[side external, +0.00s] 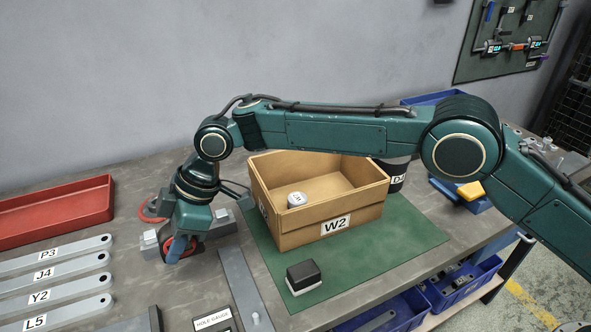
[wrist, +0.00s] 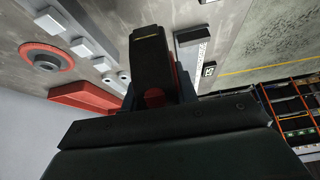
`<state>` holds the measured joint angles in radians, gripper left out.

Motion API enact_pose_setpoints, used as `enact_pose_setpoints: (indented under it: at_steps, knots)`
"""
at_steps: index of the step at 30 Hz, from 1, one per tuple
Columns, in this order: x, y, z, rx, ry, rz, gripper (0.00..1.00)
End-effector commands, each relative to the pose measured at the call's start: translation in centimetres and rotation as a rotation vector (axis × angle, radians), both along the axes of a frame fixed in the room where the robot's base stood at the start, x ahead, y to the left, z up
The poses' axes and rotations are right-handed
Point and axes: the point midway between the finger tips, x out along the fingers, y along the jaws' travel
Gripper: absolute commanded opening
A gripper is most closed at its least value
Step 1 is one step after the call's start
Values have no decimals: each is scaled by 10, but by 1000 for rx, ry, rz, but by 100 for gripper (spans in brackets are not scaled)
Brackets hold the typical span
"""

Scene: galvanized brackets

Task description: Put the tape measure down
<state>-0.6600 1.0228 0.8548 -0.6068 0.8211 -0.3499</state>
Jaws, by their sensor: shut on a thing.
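The tape measure (side external: 177,246) looks like a small red-orange piece showing at the end of my gripper (side external: 182,252) in the side view. My gripper is shut on it, pointing down low over the grey bench at the left. In the wrist view, part of the red piece (wrist: 155,97) shows beside the dark finger of my gripper (wrist: 152,70); the rest is hidden by the gripper. I cannot tell whether the tape measure touches the bench.
A grey block fixture (side external: 150,241) and a red ring-shaped part (side external: 151,211) stand close to my gripper. Labelled grey strips (side external: 55,262) and a red tray (side external: 55,212) lie left. A cardboard box marked W2 (side external: 300,238) stands on a green mat (side external: 400,240), with a black-and-white block (side external: 303,277) before it.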

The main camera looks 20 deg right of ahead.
Motion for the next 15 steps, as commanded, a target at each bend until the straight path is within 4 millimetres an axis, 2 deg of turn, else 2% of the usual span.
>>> enact_pose_setpoints:
  at_steps: [5,8,15]
  knots:
    - [17,-28,14,5,2,-66,0]
    - [28,-51,23,7,6,-121,0]
    - [53,-124,49,14,13,-281,0]
